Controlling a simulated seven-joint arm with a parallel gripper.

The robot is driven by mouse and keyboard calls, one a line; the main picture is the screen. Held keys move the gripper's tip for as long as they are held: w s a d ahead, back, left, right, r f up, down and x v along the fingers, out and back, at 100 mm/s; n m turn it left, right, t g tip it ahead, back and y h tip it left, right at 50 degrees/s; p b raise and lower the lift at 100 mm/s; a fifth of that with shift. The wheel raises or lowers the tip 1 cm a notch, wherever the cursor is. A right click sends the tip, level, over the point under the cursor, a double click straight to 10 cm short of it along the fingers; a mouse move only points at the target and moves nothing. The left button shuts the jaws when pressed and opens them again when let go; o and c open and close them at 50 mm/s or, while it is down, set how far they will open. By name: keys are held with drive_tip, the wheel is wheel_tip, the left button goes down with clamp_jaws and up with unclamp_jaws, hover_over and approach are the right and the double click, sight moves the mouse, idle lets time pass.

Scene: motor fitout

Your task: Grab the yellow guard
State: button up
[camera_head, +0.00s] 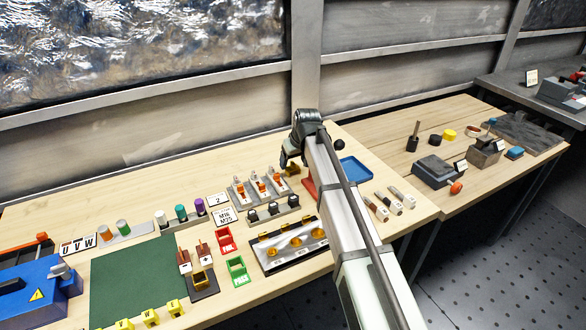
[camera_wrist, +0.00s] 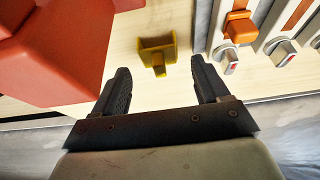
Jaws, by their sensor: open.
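The yellow guard (camera_wrist: 157,50) is a small bracket-like piece with a raised tab, on the light wooden bench. In the head view the guard (camera_head: 292,169) shows just beside my gripper, partly hidden by it. My gripper (camera_wrist: 160,82) is open and empty in the wrist view. Its two dark fingers point toward the guard, one to each side, and the guard appears in line with the gap. I cannot tell whether the guard's tab is between the fingertips or just beyond them.
A large red block (camera_wrist: 60,45) stands close to the left finger. Grey switch units with orange parts (camera_wrist: 238,28) stand close on the right. In the head view, a blue tray (camera_head: 355,169) lies beyond my arm, and a black rack with yellow rings (camera_head: 290,246) stands nearer.

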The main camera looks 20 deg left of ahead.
drive_tip(key=shift+x, duration=1.2)
drive_tip(key=c, duration=1)
drive_tip(key=shift+r, duration=0.1)
